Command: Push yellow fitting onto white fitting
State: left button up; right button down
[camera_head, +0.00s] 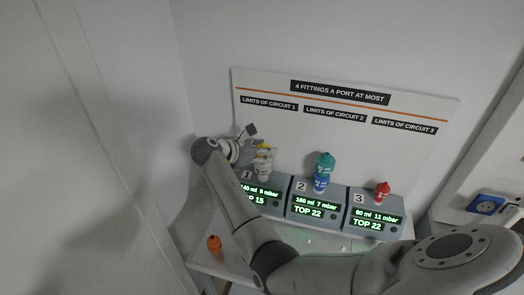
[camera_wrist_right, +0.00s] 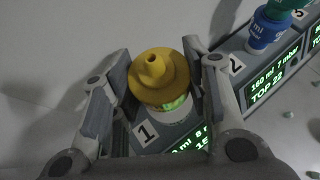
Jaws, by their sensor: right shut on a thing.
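The yellow fitting (camera_wrist_right: 158,80) is between the two fingers of my right gripper (camera_wrist_right: 152,88), its narrow spout pointing toward the wrist camera. In the head view the right gripper (camera_head: 257,147) is at port 1, shut on the yellow fitting (camera_head: 264,146). The white fitting (camera_head: 264,171) stands upright on the port of device 1, directly under the yellow one. In the wrist view the white fitting is mostly hidden below the yellow one. I cannot tell whether the two are touching or seated. My left gripper is not in view.
Device 2 carries a blue fitting (camera_head: 321,183) with a teal one (camera_head: 324,161) on top. Device 3 carries a red fitting (camera_head: 382,190). An orange fitting (camera_head: 214,244) stands at the table's front left. A sign board (camera_head: 345,118) rises behind the devices.

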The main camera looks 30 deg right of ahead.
jog(key=c, duration=1.1)
grip_release()
jog(key=shift+s+f, duration=0.15)
jog(key=shift+f, duration=0.3)
jog(key=o, duration=0.4)
jog(key=shift+r, duration=0.2)
jog(key=shift+a+r, duration=0.1)
jog(key=v, duration=0.7)
jog(key=shift+a, duration=0.1)
